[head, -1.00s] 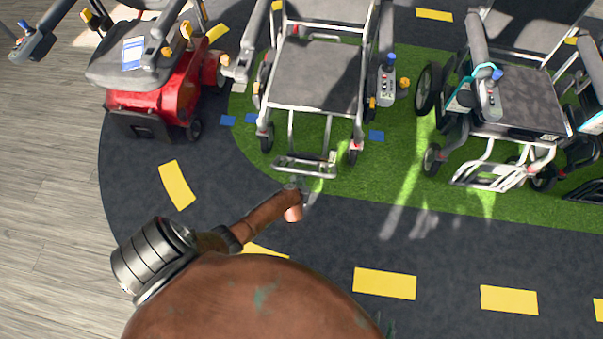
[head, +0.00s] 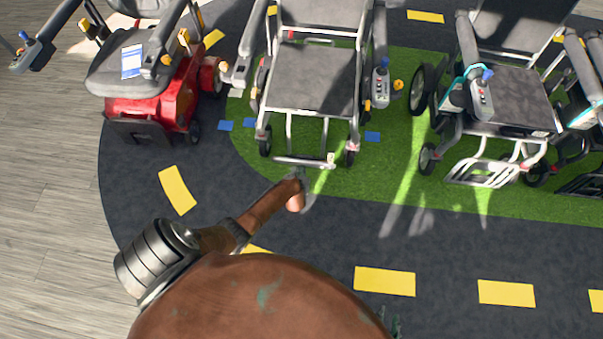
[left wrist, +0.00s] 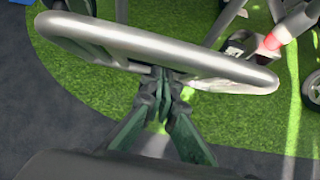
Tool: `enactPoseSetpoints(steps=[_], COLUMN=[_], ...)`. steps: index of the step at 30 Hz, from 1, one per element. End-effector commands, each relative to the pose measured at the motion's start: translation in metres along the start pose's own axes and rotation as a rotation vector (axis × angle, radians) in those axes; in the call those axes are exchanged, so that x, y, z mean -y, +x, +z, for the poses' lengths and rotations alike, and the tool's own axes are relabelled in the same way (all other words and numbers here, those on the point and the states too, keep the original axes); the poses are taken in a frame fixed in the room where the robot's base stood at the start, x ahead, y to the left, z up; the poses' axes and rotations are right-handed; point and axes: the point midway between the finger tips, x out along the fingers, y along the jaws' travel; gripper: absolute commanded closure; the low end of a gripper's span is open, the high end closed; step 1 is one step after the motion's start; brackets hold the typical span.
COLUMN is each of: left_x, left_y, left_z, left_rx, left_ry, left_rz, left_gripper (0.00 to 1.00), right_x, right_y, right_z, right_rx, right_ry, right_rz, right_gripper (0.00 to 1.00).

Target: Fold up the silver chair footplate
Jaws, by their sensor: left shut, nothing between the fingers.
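The silver chair (head: 312,78) stands in the middle of the head view, facing me. Its footplate (head: 297,161) is a silver loop at the front, tilted up and seen nearly edge-on. In the left wrist view the footplate (left wrist: 150,45) crosses the top as a rounded bar loop. My left gripper (left wrist: 168,92) is shut and empty, its fingertips close under the loop; whether they touch it is unclear. In the head view my left arm mostly hides this gripper. A small green part at the bottom edge looks like my right gripper (head: 393,326), mostly hidden.
A red scooter (head: 155,105) stands at the left. Another wheelchair (head: 510,100) with a lowered footplate stands at the right, with one more partly visible beyond it. The dark road with yellow dashes in front of the chairs is clear.

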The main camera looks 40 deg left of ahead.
Motion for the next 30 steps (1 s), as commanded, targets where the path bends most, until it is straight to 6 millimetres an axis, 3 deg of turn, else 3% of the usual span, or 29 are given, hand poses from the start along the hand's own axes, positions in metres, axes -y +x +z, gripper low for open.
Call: enactPoseSetpoints(steps=[6, 18, 30], left_x=[0.000, 0.000, 0.001], left_y=[0.006, 0.008, 0.024], left_z=[0.021, 0.023, 0.050], left_rx=[0.003, 0.002, 0.002], left_ry=[-0.002, -0.001, -0.002], left_rz=[0.000, -0.001, -0.001], left_gripper=[1.00, 1.00, 1.00], right_x=[0.001, 0.001, 0.001], right_y=[-0.004, -0.004, -0.005], right_z=[-0.008, -0.008, -0.010], right_rx=[-0.007, -0.007, -0.009], right_ry=[-0.002, -0.002, -0.002], right_rz=[0.000, 0.000, 0.000], right_gripper=[0.67, 0.67, 0.67])
